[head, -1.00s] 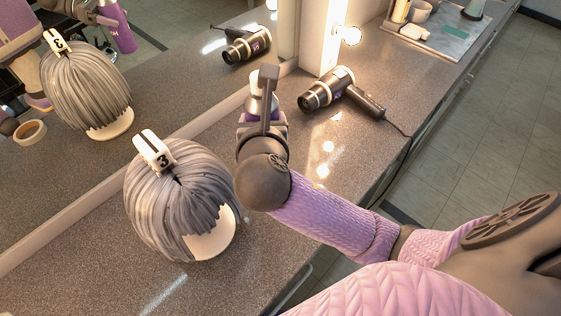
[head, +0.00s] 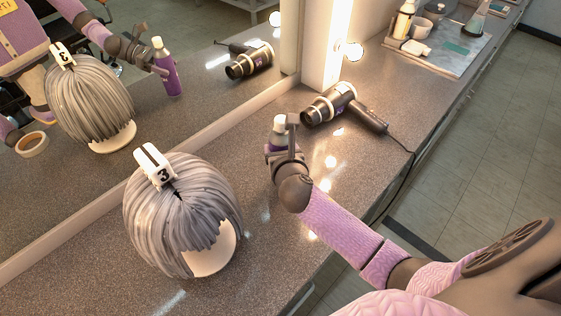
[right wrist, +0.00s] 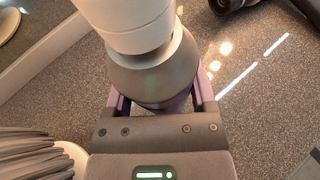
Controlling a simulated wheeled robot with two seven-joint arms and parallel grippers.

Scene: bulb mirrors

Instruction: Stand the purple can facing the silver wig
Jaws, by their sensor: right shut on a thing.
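The silver wig (head: 180,215) sits on a pale head stand on the counter, with a white clip marked 3 on its top. The purple can (head: 279,124) stands upright in my right gripper (head: 284,147), to the right of and behind the wig. Its white cap shows; the gripper hides most of its body. In the right wrist view the can's cap and grey shoulder (right wrist: 150,72) rise between the two fingers. The mirror shows its purple body upright, near counter height. I cannot tell whether its base touches the counter or which way its front faces. My left gripper is not directly in view.
A black hair dryer (head: 340,105) with a cord lies just behind and right of the can. The mirror (head: 200,75) runs along the counter's left side. A tray (head: 445,55) with bottles and cups is at the back right. Counter between wig and can is clear.

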